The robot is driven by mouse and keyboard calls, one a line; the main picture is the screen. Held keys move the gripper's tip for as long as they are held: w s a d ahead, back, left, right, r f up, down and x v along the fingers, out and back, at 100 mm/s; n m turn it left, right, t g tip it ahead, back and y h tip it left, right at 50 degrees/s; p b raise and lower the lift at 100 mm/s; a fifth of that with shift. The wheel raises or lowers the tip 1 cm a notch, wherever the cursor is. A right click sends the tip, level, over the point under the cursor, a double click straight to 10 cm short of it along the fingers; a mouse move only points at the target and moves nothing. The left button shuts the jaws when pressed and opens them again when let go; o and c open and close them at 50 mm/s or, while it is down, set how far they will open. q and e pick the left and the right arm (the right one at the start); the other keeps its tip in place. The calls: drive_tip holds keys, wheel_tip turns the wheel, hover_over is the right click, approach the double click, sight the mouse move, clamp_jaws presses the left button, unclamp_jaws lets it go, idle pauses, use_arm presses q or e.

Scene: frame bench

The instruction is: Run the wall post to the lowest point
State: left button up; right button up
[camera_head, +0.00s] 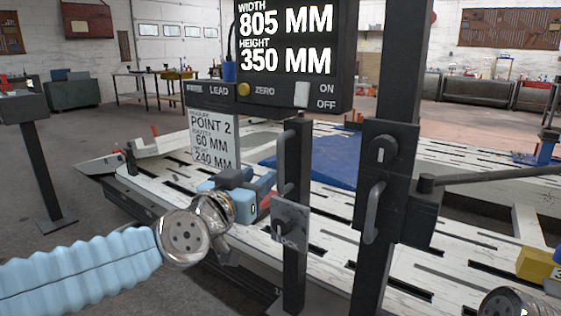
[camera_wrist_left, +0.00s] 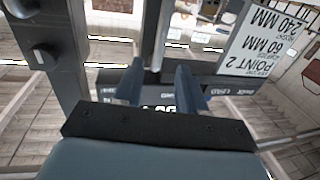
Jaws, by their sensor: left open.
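A slim dark post (camera_head: 296,240) stands mid-view with a vertical bar handle (camera_head: 287,165) and, lower down, a plate with a knob marked LOCK (camera_head: 290,226). A thicker dark post (camera_head: 398,60) stands to its right, carrying a block with a knob and a curved handle (camera_head: 374,212). I cannot tell which is the wall post. My left gripper (camera_head: 268,192) is open just left of the slim post, near its bar handle. Its two fingers (camera_wrist_left: 158,84) stand apart in the left wrist view; contact with the handle cannot be told. My right gripper is not seen.
A display (camera_head: 290,45) reads width 805 MM and height 350 MM. A card (camera_head: 213,140) reads Point 2, 60 MM, 240 MM. A white slotted bench (camera_head: 330,265) with a blue panel (camera_head: 320,165) lies behind the posts. A thin arm (camera_head: 490,176) reaches right from the block.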

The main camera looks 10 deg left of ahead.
sight(279, 162)
use_arm(q)
drive_tip(key=p+x, duration=0.1)
drive_tip(key=x, duration=1)
clamp_jaws()
